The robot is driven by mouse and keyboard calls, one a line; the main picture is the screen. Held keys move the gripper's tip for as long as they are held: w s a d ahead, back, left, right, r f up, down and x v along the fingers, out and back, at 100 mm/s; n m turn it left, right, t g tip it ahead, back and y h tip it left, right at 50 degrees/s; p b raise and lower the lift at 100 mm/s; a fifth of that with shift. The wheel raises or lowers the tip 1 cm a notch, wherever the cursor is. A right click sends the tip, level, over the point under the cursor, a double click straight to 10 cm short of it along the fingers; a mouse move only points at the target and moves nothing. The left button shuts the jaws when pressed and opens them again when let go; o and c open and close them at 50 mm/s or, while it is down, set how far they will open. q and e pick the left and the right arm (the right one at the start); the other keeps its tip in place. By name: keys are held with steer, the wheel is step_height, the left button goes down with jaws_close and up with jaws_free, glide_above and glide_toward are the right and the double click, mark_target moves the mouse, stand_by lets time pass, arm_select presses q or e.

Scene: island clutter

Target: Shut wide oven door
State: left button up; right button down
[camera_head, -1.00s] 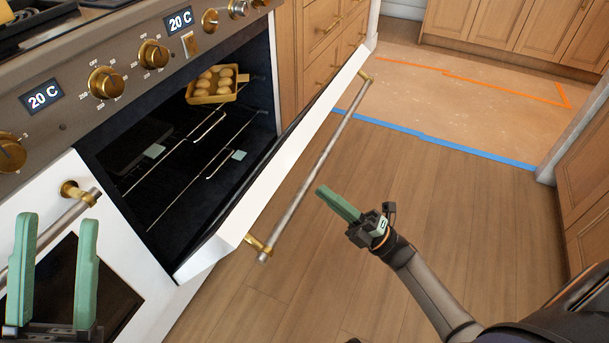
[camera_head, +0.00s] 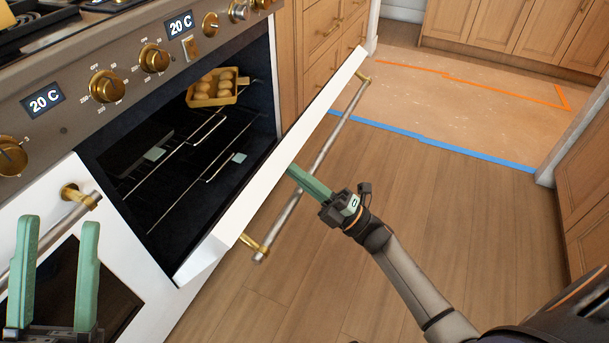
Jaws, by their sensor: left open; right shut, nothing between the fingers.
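The wide oven's door (camera_head: 262,200) is partly open, tilted outward from the white and steel range. Its long handle bar (camera_head: 328,140) runs along the outer side. My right gripper (camera_head: 293,173) is shut and empty. Its green fingers overlap the handle in the picture, with the tips close to the door's outer edge; I cannot tell whether they touch. My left gripper (camera_head: 57,235) is open and empty at the lower left, in front of the narrow oven door (camera_head: 100,270).
Inside the oven (camera_head: 180,150) are wire racks and a yellow tray (camera_head: 238,97) of bread rolls. Knobs (camera_head: 107,87) and displays line the panel above. Wooden drawers (camera_head: 325,40) stand beyond the range. The wooden floor (camera_head: 450,220) on the right is clear.

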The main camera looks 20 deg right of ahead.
arm_select(q)
step_height(320, 180, up, 10)
steer(key=f+p, duration=0.1)
steer(key=p, duration=0.7)
steer(key=w+a+f+n+g+y+p, duration=0.2)
steer(key=w+f+n+y, duration=0.4)
steer(key=f, duration=0.6)
steer(key=y+p, duration=0.1)
steer(key=y, duration=0.1)
steer(key=shift+w+a+y, duration=0.25)
steer(key=shift+w+y, duration=0.05)
steer(key=shift+y, duration=0.1)
arm_select(e)
steer(key=w+a+r+g+h, duration=0.1)
steer(key=w+a+r+g, duration=0.1)
steer(key=w+a+r, duration=0.3)
steer(key=w+a+r+g+h, duration=0.2)
steer(key=w+a+r, duration=0.3)
steer(key=w+a, duration=0.5)
steer(key=w, duration=0.2)
steer(key=shift+w+a+r, duration=0.2)
steer(key=shift+w+r, duration=0.05)
steer(key=shift+w, duration=0.15)
